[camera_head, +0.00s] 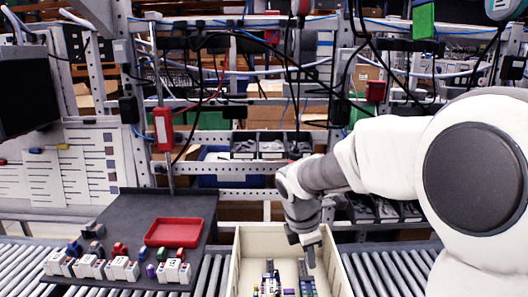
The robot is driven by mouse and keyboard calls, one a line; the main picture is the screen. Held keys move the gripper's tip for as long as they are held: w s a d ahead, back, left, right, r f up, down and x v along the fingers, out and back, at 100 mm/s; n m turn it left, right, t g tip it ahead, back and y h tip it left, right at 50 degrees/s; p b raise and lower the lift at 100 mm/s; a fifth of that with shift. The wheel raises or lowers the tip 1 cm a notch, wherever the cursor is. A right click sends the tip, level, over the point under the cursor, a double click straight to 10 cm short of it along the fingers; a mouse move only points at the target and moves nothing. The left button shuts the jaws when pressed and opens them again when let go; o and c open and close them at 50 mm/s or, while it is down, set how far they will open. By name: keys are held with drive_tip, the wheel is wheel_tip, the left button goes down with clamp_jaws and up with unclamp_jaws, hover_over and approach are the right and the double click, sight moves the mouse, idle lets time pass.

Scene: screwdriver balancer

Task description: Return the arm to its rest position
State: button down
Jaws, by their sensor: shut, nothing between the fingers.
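My arm reaches in from the right of the head view and bends down at the wrist. My gripper (311,257) points downward over the cream bin (236,262), near the bin's back part. Its fingers are shut with nothing visible between them. Small coloured parts (268,281) lie in the bin below and to the left of the gripper. More dark parts (306,284) lie below it. A red and white screwdriver tool (163,130) hangs upright at left centre, apart from my gripper.
A dark board (130,215) at left carries a red tray (180,232) and several white, red and blue blocks (120,268). Roller conveyors (385,272) flank the bin. Behind stand a metal frame, hanging cables and grey bins (258,147). A dark monitor (25,95) is far left.

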drive_tip(key=s+d+r+m+t+y+b, duration=0.1)
drive_tip(key=s+r+m, duration=0.2)
drive_tip(key=s+m, duration=0.7)
drive_tip(key=s+d+r+m+t+y+b, duration=0.1)
drive_tip(key=s+d+r+m+t, duration=0.1)
drive_tip(key=s+m, duration=0.8)
drive_tip(key=shift+s+d+r, duration=0.3)
drive_tip(key=shift+s+r, duration=0.45)
drive_tip(key=shift+s, duration=0.15)
drive_tip(key=shift+a, duration=0.1)
